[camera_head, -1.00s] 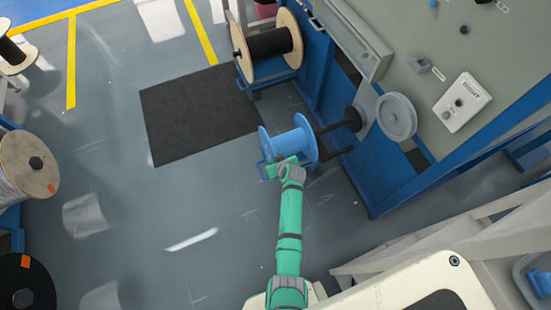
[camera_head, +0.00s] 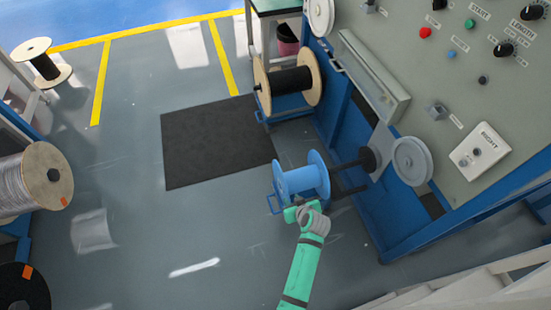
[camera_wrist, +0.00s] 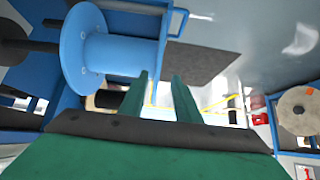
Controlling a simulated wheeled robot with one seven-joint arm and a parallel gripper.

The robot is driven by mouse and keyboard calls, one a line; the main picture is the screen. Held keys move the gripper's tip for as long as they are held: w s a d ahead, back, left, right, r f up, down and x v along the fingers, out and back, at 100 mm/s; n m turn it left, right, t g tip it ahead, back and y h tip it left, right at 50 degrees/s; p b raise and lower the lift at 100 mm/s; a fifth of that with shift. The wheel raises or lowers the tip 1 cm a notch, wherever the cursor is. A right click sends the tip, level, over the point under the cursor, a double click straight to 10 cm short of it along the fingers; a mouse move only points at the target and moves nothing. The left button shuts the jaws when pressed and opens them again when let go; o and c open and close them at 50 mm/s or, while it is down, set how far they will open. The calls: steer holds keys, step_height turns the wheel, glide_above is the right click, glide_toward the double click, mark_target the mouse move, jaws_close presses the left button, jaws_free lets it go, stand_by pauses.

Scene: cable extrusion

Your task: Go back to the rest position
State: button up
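My green gripper (camera_wrist: 160,78) shows in the wrist view with its two fingers apart and nothing between them. A blue spool (camera_wrist: 105,50) is at the upper left there, to the left of the fingers; I see no hold on it. In the head view the empty-looking blue spool (camera_head: 302,178) sits by a dark shaft (camera_head: 352,162) on the machine's side. My arm (camera_head: 306,262) reaches up from the bottom, and its end is just below the spool in the picture. The fingers are mostly hidden there.
The machine's panel (camera_head: 455,70) with knobs and buttons fills the upper right. A wooden spool of black cable (camera_head: 292,82) stands behind the blue one. A black mat (camera_head: 215,140) lies on open floor. More reels (camera_head: 40,185) stand at the left.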

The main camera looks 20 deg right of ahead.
steer(key=s+a+r+m+t+h, duration=0.2)
steer(key=s+a+r, duration=0.1)
steer(key=s+a, duration=1.2)
steer(key=s+a+r+t+y, duration=0.1)
steer(key=s+a+r+t, duration=0.1)
steer(key=s+r, duration=0.6)
steer(key=s+a+r+n+t, duration=0.1)
steer(key=s+a+r+t, duration=0.1)
steer(key=s+r, duration=0.6)
step_height(320, 180, up, 6)
steer(key=shift+s+a+r+n+t+y, duration=0.2)
steer(key=shift+s+a+n+t+y, duration=0.1)
steer(key=shift+t+y, duration=0.15)
steer(key=shift+w, duration=0.15)
